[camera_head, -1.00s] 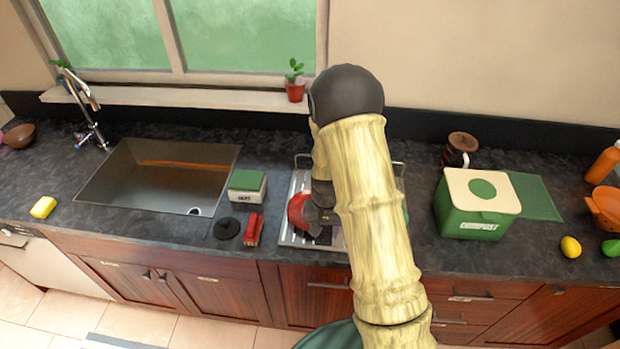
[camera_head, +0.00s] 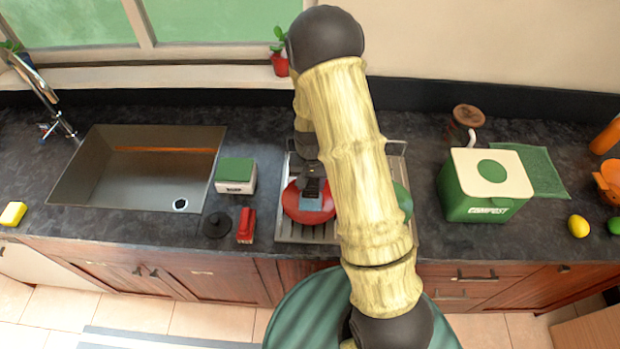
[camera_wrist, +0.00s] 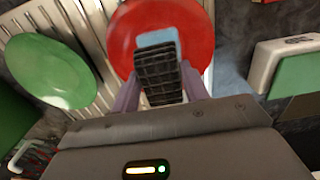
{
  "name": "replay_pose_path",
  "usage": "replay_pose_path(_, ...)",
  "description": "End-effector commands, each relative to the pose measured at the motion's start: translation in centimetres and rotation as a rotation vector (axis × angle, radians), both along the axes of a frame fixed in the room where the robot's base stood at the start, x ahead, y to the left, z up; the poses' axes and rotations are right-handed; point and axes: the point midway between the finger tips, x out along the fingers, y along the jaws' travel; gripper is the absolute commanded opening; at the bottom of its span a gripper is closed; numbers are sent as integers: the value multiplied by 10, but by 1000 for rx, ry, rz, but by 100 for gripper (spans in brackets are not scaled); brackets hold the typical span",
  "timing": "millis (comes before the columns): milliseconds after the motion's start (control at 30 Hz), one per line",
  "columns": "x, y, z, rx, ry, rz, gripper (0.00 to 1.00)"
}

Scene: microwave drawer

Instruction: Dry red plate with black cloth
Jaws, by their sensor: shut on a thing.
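The red plate (camera_head: 290,205) is on the metal drying rack (camera_head: 284,232), partly covered by my arm. In the wrist view, the red plate (camera_wrist: 190,25) is face-on behind my fingertips. My gripper (camera_head: 312,190) is over the plate, and it also shows in the wrist view (camera_wrist: 160,85). It is shut on a dark, grid-patterned piece, which looks like the black cloth (camera_wrist: 160,75). A pale blue patch shows at its far end, in front of the plate. I cannot tell whether the cloth touches the plate.
A green plate (camera_wrist: 48,70) is on the rack beside the red one. A green-and-white box (camera_head: 235,175), a red object (camera_head: 246,226) and a black disc (camera_head: 216,225) are left of the rack. The sink (camera_head: 140,170) is further left. A green compost bin (camera_head: 485,190) is to the right.

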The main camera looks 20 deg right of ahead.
Motion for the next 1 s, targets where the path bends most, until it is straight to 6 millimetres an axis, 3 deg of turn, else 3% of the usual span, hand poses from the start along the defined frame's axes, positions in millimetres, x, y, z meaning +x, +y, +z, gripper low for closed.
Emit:
replay_pose_path(267, 0, 0, -4, 0, 0, 1, 27)
replay_pose_path(1000, 0, -2, -56, -1, -1, -4, 27)
